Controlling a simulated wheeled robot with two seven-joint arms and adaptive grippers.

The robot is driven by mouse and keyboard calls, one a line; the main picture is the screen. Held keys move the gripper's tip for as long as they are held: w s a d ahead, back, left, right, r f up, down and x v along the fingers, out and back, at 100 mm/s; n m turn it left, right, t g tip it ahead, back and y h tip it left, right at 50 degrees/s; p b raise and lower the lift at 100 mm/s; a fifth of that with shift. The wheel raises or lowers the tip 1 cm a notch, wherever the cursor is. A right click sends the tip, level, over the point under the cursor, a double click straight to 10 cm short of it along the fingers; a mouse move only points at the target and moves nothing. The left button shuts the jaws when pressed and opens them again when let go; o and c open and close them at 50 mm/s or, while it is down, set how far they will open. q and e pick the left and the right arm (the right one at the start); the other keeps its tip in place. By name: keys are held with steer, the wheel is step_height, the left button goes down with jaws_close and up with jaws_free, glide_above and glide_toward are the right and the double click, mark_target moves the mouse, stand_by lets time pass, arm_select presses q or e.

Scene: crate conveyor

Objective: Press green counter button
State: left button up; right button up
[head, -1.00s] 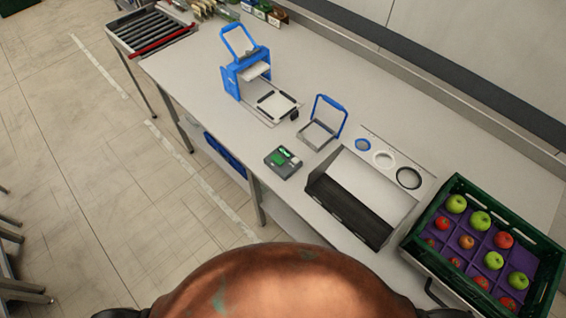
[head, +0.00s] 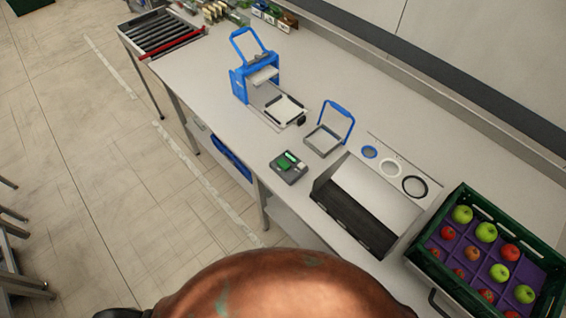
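The green counter button (head: 286,161) is on top of a small grey box (head: 290,174) near the front edge of the counter (head: 210,97), in the head view. The box sits to the left of a grey bin-like tray with a dark inside. Nothing touches the button. Neither of my grippers is in view.
A blue press-like device (head: 253,77) and a blue-handled frame (head: 327,133) stand behind the box. A green crate (head: 429,269) of apples is at the right. A roller conveyor (head: 160,32) is at the far left.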

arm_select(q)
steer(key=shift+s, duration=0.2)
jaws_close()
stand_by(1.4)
